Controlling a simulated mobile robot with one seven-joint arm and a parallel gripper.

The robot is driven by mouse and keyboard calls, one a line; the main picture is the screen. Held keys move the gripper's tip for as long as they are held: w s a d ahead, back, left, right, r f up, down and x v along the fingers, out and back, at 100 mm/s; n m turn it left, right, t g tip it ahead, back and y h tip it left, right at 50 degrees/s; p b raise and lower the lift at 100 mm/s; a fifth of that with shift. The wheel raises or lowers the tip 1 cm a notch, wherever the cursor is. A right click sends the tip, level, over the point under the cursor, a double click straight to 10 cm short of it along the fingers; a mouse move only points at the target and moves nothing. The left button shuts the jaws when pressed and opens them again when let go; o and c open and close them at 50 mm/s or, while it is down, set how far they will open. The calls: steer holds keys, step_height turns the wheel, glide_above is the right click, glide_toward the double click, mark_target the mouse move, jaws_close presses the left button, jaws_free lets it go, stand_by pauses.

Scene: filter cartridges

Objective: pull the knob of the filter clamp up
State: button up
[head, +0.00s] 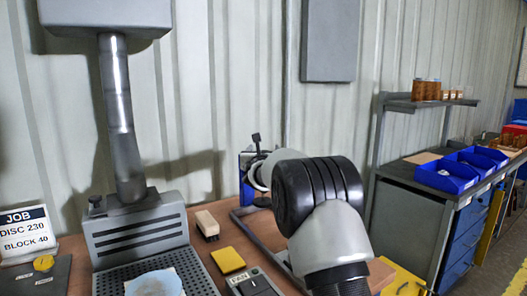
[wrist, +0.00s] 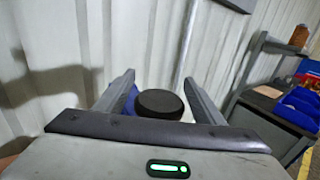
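In the wrist view a round black knob (wrist: 160,104) shows between the two fingers of my gripper (wrist: 159,78). The fingers are spread, with a gap on each side of the knob, and nothing is gripped. Part of a blue body (wrist: 131,98) shows behind the left finger. In the head view the blue filter clamp (head: 246,165) stands at the back of the bench, with a small dark part (head: 256,139) sticking up above it. My arm hides much of the clamp and my fingers there.
On the bench are a brush (head: 207,224), a yellow pad (head: 228,260), a perforated grey station (head: 140,235) and a job sign (head: 24,233). The wall is close behind. A workbench with blue bins (head: 446,177) stands at right.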

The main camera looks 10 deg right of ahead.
steer(key=c, duration=1.4)
step_height(320, 180, up, 5)
steer(key=shift+r+p, duration=0.1)
steer(key=shift+p, duration=1.1)
steer(key=shift+c, duration=0.2)
steer(key=o, duration=1.5)
steer(key=shift+f, duration=0.2)
steer(key=s+a, duration=0.1)
steer(key=s, duration=0.4)
steer(key=s+a+b, duration=0.1)
steer(key=s, duration=0.5)
steer(key=s+a, duration=0.1)
steer(key=s, duration=0.5)
steer(key=shift+a, duration=0.2)
steer(key=shift+s+d, duration=0.1)
